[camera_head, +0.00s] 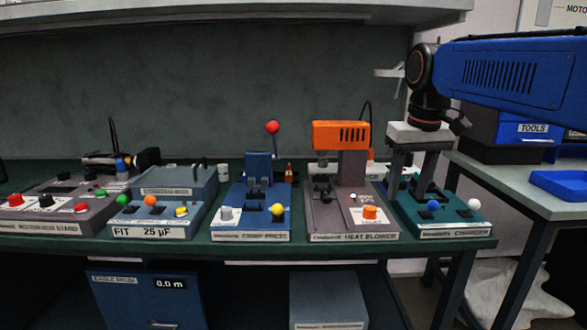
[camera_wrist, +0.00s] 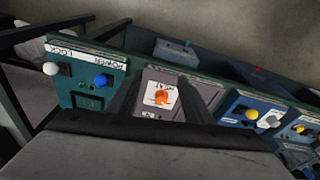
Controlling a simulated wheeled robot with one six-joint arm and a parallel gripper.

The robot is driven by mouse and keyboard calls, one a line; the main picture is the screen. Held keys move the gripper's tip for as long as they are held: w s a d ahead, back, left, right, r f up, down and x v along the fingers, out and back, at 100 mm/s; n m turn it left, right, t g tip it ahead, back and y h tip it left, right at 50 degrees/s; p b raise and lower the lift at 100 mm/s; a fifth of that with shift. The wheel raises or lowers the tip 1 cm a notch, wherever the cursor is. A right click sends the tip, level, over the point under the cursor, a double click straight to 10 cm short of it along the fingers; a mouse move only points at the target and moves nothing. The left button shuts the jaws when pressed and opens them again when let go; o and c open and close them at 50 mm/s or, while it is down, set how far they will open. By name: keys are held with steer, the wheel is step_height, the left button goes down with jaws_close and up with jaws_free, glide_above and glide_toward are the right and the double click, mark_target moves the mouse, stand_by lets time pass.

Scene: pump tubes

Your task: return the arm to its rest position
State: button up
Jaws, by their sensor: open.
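My blue arm (camera_head: 515,72) reaches in from the right in the head view. Contact with the station cannot be told.
The orange-topped heat blower (camera_head: 341,134) stands left of my gripper. Further left are a blue press (camera_head: 258,170), the FIT 25 µF box (camera_head: 149,232) and a stand with several knobs (camera_head: 60,205). A shelf (camera_head: 230,15) runs above. A side table (camera_head: 520,180) holds blue bins.

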steer(key=s+d+f+m+t, duration=0.1)
steer(key=s+d+f+t, duration=0.2)
steer(key=s+f, duration=1.8)
steer(key=shift+d+f+m, duration=0.2)
steer(key=shift+f+m, duration=0.1)
steer(key=shift+f, duration=0.2)
steer(key=shift+c, duration=0.4)
